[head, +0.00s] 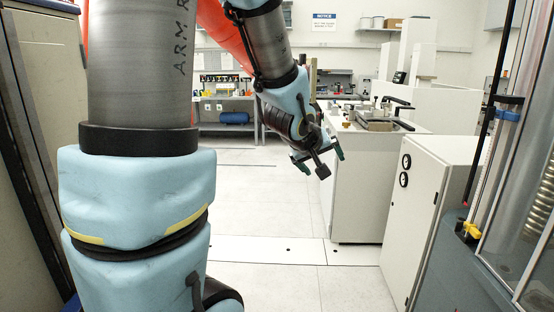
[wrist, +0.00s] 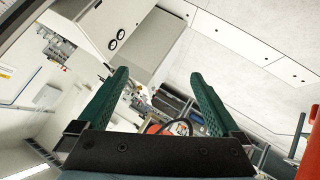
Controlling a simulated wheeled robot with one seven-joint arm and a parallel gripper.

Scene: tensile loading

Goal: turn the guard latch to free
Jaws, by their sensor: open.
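My gripper (head: 319,157) hangs in the air near the middle of the head view, left of the white bench. Its two green fingers are spread with nothing between them, as the wrist view (wrist: 159,75) also shows. At the right edge of the head view stands a machine with a clear guard panel (head: 535,165). A small yellow part (head: 468,230) sits low by its frame, and a blue clamp-like part (head: 508,114) sits on a dark rod. I cannot tell which of these, if either, is the guard latch, nor its setting. My gripper is well away from both.
A white cabinet (head: 425,205) with two round black fittings stands left of the machine. The white bench (head: 357,195) behind it carries small metal fixtures. A blue roll (head: 234,118) lies under a far table. The floor (head: 265,215) in the middle is clear.

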